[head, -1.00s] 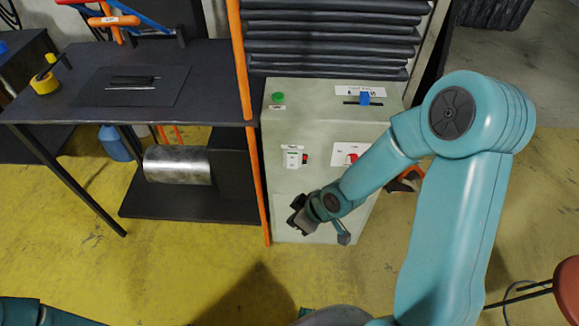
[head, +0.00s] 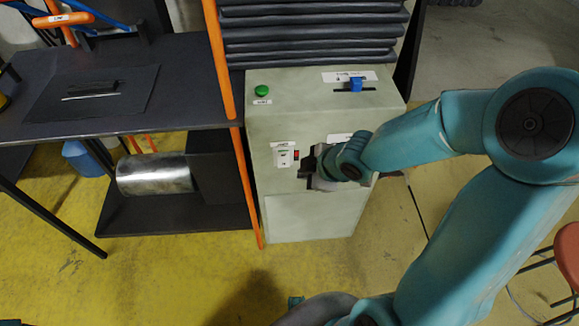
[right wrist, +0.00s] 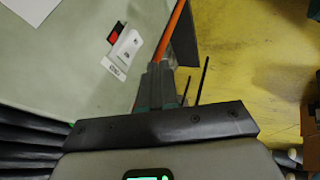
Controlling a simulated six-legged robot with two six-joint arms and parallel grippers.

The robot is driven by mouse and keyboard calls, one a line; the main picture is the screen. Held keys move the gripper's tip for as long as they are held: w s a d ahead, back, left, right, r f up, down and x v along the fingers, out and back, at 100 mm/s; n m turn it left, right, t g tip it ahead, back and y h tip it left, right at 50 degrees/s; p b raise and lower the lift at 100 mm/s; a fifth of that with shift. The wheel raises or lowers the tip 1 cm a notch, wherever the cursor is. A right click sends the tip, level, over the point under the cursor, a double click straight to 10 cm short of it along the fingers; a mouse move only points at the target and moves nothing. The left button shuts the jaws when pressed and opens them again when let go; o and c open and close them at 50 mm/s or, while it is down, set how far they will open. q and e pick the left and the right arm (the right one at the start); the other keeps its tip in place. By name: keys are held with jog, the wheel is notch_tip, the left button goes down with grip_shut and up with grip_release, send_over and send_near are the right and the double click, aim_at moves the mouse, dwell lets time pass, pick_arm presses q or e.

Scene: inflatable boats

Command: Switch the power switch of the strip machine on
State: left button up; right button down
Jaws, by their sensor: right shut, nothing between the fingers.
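The strip machine (head: 310,216) is a pale green cabinet. A white switch plate (head: 284,158) with a small red rocker (head: 296,155) is on its front; its labels are too small to read. My right gripper (head: 308,170) is shut and empty, just right of and slightly below this plate in the head view. It hides most of a second labelled plate (head: 340,137). In the right wrist view the white plate (right wrist: 122,50) and red rocker (right wrist: 112,33) lie up and left of my shut fingers (right wrist: 157,85). Contact cannot be told.
A green button (head: 262,90) and a blue slider (head: 355,84) are on the machine's top. An orange post (head: 228,90) stands along its left side. A dark table (head: 110,115) is further left, with a metal cylinder (head: 155,174) below. Yellow floor in front is open.

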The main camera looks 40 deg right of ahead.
aim_at(284, 159)
jog(key=w+d+f+b, duration=0.1)
jog(key=w+f+b, duration=0.4)
jog(key=w+f, duration=0.3)
jog(key=shift+w+d+f, duration=0.15)
jog(key=shift+w+f, duration=0.1)
jog(key=shift+w, duration=0.2)
